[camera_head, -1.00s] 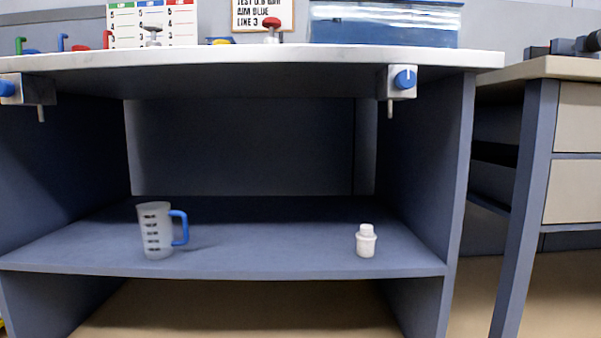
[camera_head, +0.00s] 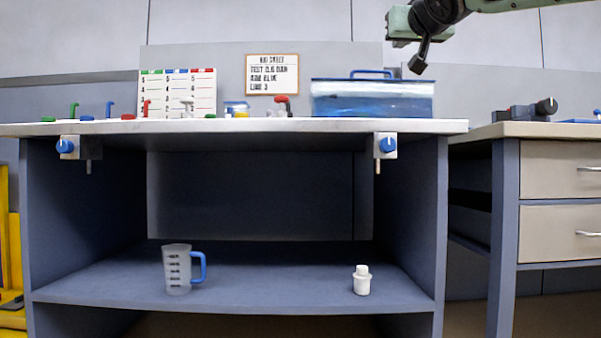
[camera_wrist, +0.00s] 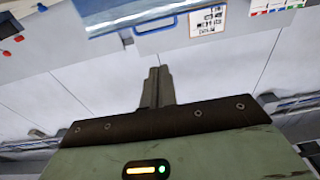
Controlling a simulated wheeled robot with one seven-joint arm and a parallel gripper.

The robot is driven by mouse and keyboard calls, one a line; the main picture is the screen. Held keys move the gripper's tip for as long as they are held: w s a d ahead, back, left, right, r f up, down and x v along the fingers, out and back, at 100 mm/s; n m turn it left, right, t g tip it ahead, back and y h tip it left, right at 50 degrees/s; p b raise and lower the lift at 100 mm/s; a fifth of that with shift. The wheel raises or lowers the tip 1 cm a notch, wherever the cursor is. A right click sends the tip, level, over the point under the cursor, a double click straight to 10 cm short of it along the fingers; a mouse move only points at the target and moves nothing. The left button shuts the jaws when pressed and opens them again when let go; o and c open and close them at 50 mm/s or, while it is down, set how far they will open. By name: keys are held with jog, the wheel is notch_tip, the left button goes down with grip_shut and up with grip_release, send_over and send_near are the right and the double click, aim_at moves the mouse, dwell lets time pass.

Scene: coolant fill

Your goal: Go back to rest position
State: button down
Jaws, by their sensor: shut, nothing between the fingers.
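My gripper (camera_head: 418,66) hangs at the upper right of the head view, above the blue-lidded tank, with my arm reaching in from the right edge. In the wrist view my gripper (camera_wrist: 158,74) has its fingers together, with nothing between them. The measuring jug (camera_head: 177,270), clear with a blue handle, stands upright on the lower shelf at left. A small white bottle (camera_head: 362,281) stands upright on the same shelf at right. The gripper is well above and apart from both.
The bench top (camera_head: 270,126) carries coloured valve handles and the blue tank (camera_head: 372,98). Two blue knobs hang under its front edge, the right one (camera_head: 386,145) below the tank. A drawer table (camera_head: 560,168) stands at right. The air around the gripper looks clear.

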jog(key=a+f+n+g+y+p, duration=0.15)
jog(key=a+f+g+p, duration=0.4)
jog(key=f, duration=0.65)
jog(key=s+a+f+n+g+p, duration=0.2)
jog(key=s+a+f+g+p, duration=0.3)
jog(key=s+f+p, duration=0.5)
jog(key=s+d+f+n+g+h+p, duration=0.15)
jog(key=s+f+g+p, duration=0.4)
jog(key=s, duration=0.85)
jog(key=s+d+f+n+g+p, duration=0.25)
jog(key=s+f, duration=0.65)
jog(key=s, duration=0.5)
notch_tip(320, 180, up, 37)
jog(key=p, duration=3.8)
jog(key=shift+s+g, duration=0.25)
jog(key=shift+g, duration=0.1)
jog(key=c, duration=2.1)
grip_release()
jog(key=shift+f, duration=0.1)
jog(key=shift+c, duration=0.2)
